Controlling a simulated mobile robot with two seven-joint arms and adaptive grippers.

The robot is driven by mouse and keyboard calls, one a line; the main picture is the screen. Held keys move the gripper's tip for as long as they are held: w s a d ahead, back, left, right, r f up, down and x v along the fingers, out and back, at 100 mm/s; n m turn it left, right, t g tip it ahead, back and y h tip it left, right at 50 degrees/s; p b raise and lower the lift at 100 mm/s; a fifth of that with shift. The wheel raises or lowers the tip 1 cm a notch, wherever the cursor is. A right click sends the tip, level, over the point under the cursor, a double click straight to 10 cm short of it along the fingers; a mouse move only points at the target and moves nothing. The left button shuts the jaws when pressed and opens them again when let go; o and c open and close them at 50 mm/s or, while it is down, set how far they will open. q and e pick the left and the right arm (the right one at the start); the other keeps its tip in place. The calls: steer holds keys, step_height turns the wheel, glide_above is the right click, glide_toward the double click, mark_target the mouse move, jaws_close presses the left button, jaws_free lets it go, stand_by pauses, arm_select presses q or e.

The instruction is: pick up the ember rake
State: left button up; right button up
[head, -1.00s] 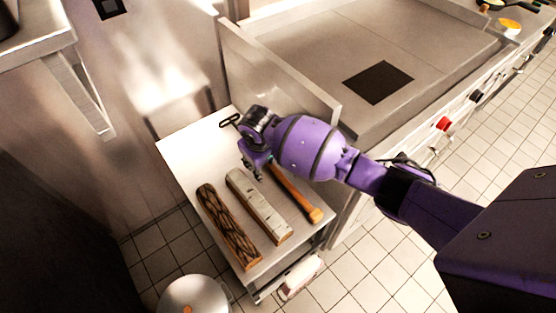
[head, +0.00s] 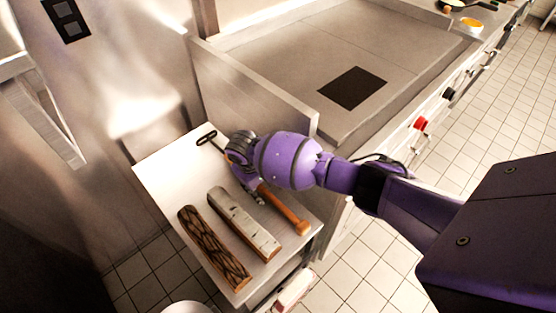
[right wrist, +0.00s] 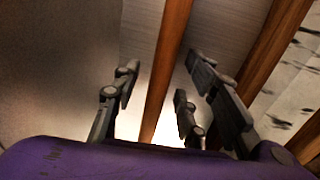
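The ember rake lies on the pale side shelf (head: 160,165) in the head view. In the right wrist view, the wooden handle (right wrist: 167,65) runs between the spread fingers of my right gripper (right wrist: 160,100), with gaps visible on both sides. My left gripper is not in view.
A pale birch log (head: 243,222) lies close beside the rake, and a dark-barked log (head: 213,247) lies left of it. A metal side panel of the griddle (head: 255,95) rises behind my right arm. Tiled floor (head: 365,262) is clear at right.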

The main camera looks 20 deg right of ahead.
steer(key=shift+w+a+r, duration=0.1)
steer(key=shift+w+r, duration=0.05)
steer(key=shift+c, duration=0.4)
jaws_close()
steer(key=shift+r, duration=0.15)
